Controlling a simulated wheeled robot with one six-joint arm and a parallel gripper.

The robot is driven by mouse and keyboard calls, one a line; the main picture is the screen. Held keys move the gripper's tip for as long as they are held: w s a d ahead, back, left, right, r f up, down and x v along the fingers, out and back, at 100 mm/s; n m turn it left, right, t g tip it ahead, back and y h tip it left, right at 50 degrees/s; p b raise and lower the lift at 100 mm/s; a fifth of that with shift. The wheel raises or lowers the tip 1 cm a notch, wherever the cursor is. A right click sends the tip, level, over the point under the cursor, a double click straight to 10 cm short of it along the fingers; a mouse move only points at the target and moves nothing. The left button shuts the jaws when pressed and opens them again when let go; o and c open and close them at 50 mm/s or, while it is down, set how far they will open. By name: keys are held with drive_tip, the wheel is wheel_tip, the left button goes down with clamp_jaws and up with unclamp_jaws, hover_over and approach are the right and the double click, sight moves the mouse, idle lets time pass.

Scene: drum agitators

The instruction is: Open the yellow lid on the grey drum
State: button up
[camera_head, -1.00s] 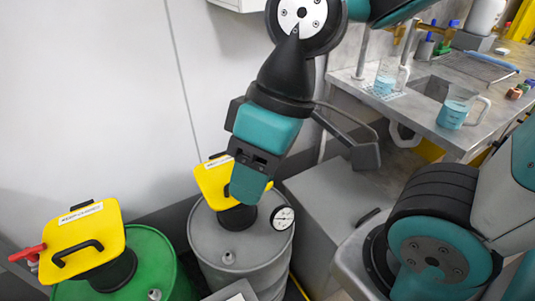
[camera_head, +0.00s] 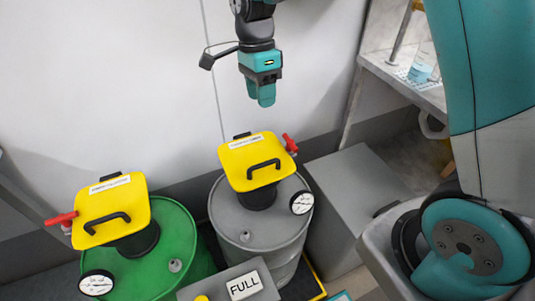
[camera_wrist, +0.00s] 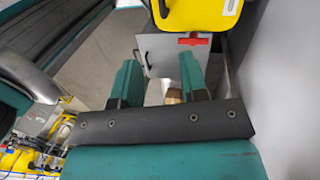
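The grey drum (camera_head: 235,218) has a yellow lid (camera_head: 245,150) with a black handle (camera_head: 264,168), lying over a black neck (camera_head: 257,196). The lid looks down on the neck. A red lever (camera_head: 290,143) sticks out at the lid's right. In the head view my gripper (camera_head: 264,95) hangs above the lid, apart from it. In the wrist view my gripper (camera_wrist: 160,82) has its two teal fingers spread with nothing held between them.
A green drum (camera_head: 190,245) with a yellow lid (camera_head: 110,196), red lever (camera_head: 62,218) and gauge (camera_head: 97,283) stands at left. The grey drum has a gauge (camera_head: 301,203). A box marked FULL (camera_head: 225,285) stands in front, a grey cabinet (camera_head: 355,185) at right. A wall is behind.

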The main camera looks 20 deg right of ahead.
drive_tip(key=p, duration=0.2)
hover_over(268, 157)
drive_tip(key=s+a, duration=0.2)
drive_tip(key=s, duration=0.3)
drive_tip(key=shift+m, duration=0.3)
drive_tip(key=f, duration=1.7)
drive_tip(key=shift+w+f, duration=0.2)
drive_tip(key=shift+w, duration=0.05)
drive_tip(key=shift+c, duration=0.2)
clamp_jaws()
